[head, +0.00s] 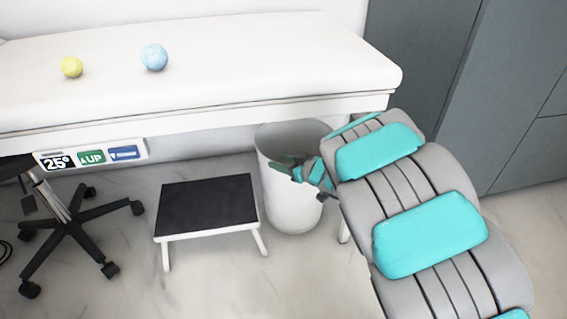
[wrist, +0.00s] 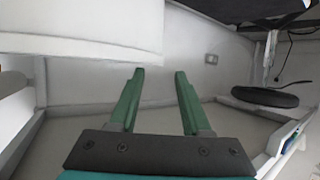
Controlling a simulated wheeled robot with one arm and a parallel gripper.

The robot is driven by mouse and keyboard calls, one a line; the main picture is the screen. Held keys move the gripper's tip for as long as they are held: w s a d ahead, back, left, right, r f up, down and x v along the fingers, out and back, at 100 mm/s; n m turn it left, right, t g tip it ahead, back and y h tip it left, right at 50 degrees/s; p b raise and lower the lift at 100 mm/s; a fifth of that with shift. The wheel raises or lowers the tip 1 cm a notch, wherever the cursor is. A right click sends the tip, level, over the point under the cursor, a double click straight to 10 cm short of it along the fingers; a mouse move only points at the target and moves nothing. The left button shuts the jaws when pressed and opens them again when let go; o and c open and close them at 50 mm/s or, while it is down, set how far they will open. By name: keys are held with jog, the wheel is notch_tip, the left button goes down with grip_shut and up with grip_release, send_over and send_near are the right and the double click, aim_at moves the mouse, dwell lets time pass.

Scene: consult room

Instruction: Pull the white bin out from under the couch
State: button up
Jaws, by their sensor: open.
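The white bin (head: 290,208) stands upright on the floor at the front edge of the white couch (head: 330,78), partly below it. In the head view my gripper (head: 287,164) is in front of the bin's upper side, hiding part of it. In the wrist view my gripper's two green fingers (wrist: 155,76) are spread apart with nothing between them. A large white shape fills the upper left of that view; I cannot tell whether it is the bin. Whether a finger touches the bin is unclear.
A black-topped step stool (head: 206,205) stands just left of the bin. A wheeled chair base (head: 72,222) is farther left. A yellow ball (head: 71,67) and a blue ball (head: 154,57) lie on the couch. Grey cabinets (head: 500,90) stand at right. Floor in front of the stool is clear.

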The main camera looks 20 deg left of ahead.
aim_at(266, 158)
jog(key=shift+b+x, duration=0.65)
jog(key=shift+x, duration=3.2)
jog(key=shift+c, duration=0.3)
grip_shut()
